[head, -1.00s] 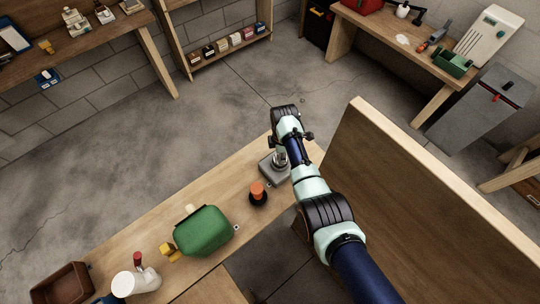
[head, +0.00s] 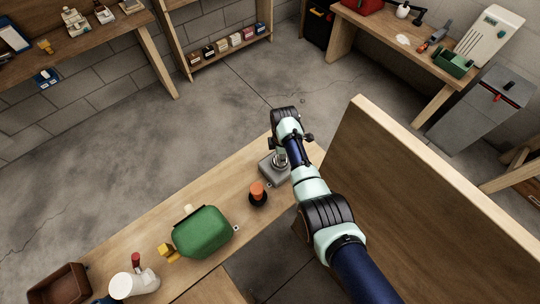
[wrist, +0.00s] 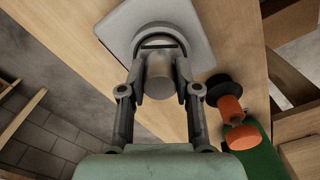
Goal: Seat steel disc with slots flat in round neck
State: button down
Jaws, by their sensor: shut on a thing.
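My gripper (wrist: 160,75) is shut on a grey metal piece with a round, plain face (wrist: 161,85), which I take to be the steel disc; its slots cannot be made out. The round neck (wrist: 158,40) is a ring with a dark band, just beyond the fingertips on a grey square block (wrist: 196,28). The held piece overlaps the neck in the wrist view, so I cannot tell whether it touches or lies flat. In the head view the block (head: 267,168) sits at the bench end, with my gripper (head: 281,160) just above it.
An orange-topped black knob (head: 258,192) stands close beside the block. A green rounded object (head: 203,231) is farther along the bench (head: 150,238), with a white bottle (head: 135,285) and brown tray (head: 60,284). A tall wooden panel (head: 420,210) rises right of my arm.

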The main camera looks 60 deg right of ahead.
jog(key=shift+f, duration=0.3)
dwell(0.4)
jog(key=c, duration=0.7)
grip_release()
jog(key=shift+c, duration=0.2)
notch_tip(320, 180, up, 12)
